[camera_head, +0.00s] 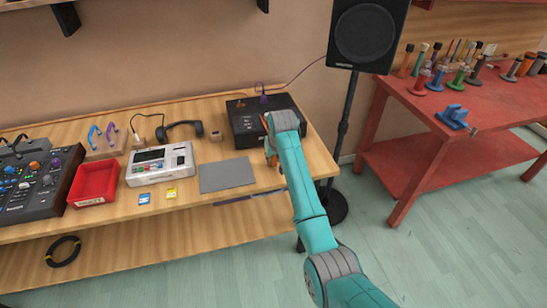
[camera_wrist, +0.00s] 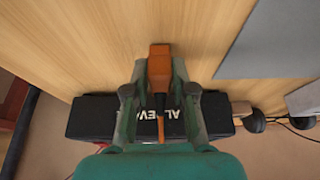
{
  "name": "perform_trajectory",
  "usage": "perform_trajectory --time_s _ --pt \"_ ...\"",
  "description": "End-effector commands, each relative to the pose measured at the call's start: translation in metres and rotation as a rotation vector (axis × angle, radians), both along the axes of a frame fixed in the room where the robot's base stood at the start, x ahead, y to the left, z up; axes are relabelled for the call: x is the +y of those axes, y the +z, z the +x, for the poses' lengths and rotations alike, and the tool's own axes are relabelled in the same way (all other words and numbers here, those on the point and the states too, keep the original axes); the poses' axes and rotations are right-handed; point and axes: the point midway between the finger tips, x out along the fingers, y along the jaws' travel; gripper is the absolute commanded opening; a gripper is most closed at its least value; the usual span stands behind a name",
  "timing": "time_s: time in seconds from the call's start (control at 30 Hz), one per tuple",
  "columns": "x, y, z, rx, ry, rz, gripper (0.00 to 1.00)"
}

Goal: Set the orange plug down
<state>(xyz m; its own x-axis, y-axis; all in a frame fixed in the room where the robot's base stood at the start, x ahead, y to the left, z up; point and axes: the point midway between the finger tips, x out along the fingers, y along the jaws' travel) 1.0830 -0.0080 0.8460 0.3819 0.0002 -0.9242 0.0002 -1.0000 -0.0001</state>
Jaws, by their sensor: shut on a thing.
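The orange plug (camera_wrist: 159,66) is a blocky orange piece with a dark stem, between the fingers of my gripper (camera_wrist: 160,84) in the wrist view. My gripper is shut on it. Bare wooden tabletop shows beyond the plug; I cannot tell whether the plug touches it. In the head view my gripper (camera_head: 270,152) is at the right part of the workbench (camera_head: 235,210), in front of the black box (camera_head: 245,122) and right of the grey mat (camera_head: 227,175). A bit of orange shows there, mostly hidden by my arm.
A purple plug (camera_head: 263,98) with a cable stands on the black box. A red tray (camera_head: 94,183), a white device (camera_head: 160,162) and headphones (camera_head: 180,129) are further left. A speaker (camera_head: 366,35) on a stand is right of the bench. Bare wood lies between mat and gripper.

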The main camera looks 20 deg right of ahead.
Motion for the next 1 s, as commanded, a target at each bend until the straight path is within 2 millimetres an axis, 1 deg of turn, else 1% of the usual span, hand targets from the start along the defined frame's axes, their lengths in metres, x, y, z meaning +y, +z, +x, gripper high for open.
perform_trajectory --time_s 0.3,0.33,0.37,0.4,0.43,0.77,0.87,1.0 --pt "0.000 -0.002 0.000 0.000 0.000 0.000 0.00" --pt "0.000 -0.002 0.000 0.000 0.000 0.000 0.30" --pt "0.000 -0.002 0.000 0.000 0.000 0.000 0.37" --pt "0.000 -0.002 0.000 0.000 0.000 0.000 0.47" --pt "0.000 -0.002 0.000 0.000 0.000 0.000 0.50" --pt "0.000 0.000 0.000 -0.001 0.000 0.000 0.50" --pt "0.000 0.007 -0.002 -0.002 0.000 0.000 0.50" --pt "0.000 0.028 -0.010 -0.004 0.000 0.000 0.50"
